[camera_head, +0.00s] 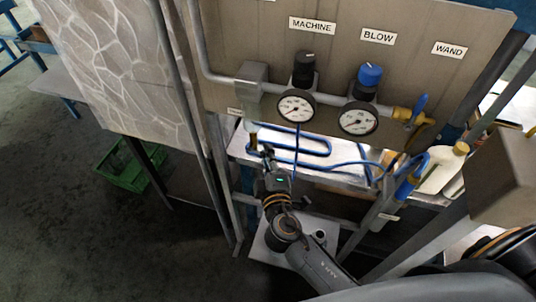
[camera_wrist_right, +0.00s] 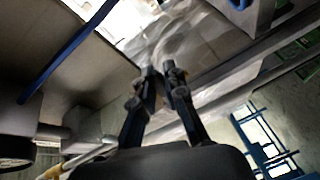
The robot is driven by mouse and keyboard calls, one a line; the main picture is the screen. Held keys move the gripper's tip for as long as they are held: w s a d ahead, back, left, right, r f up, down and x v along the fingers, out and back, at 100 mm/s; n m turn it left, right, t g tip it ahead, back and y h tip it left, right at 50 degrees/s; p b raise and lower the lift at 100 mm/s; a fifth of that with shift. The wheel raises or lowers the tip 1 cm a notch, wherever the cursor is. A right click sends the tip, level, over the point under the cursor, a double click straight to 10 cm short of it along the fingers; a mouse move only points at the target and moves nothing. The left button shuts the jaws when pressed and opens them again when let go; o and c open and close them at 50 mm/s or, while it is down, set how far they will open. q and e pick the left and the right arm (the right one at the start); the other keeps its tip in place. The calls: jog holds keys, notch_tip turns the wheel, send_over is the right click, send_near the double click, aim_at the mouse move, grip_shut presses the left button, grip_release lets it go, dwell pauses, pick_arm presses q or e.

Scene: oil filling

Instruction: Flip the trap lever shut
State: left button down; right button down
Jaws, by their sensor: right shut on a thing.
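The grey trap housing (camera_head: 251,88) hangs on the pipe at the left of the panel, with a small brownish drain piece (camera_head: 253,139) below it. My right gripper (camera_head: 267,152) is just below and right of this piece. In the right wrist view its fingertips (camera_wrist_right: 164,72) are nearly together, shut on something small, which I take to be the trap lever. The lever is mostly hidden by the fingers, so its angle cannot be read. My left gripper is not in view.
Two gauges (camera_head: 296,108) and (camera_head: 358,119) with a black knob (camera_head: 304,67) and a blue knob (camera_head: 369,76) sit right of the trap. A blue hose (camera_head: 318,164) runs over the bench. A cream bottle (camera_head: 443,170) stands at right. A green crate (camera_head: 124,167) lies on the floor.

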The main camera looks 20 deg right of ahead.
jog(key=shift+r+n+g+p, duration=0.4)
jog(key=shift+r+n+p, duration=0.4)
jog(key=shift+p, duration=1.55)
jog(key=shift+n+p, duration=0.3)
jog(key=shift+p, duration=0.1)
jog(key=shift+d+f, duration=0.1)
jog(key=shift+f, duration=0.05)
jog(key=c, duration=1.4)
grip_release()
jog(key=shift+s, duration=0.1)
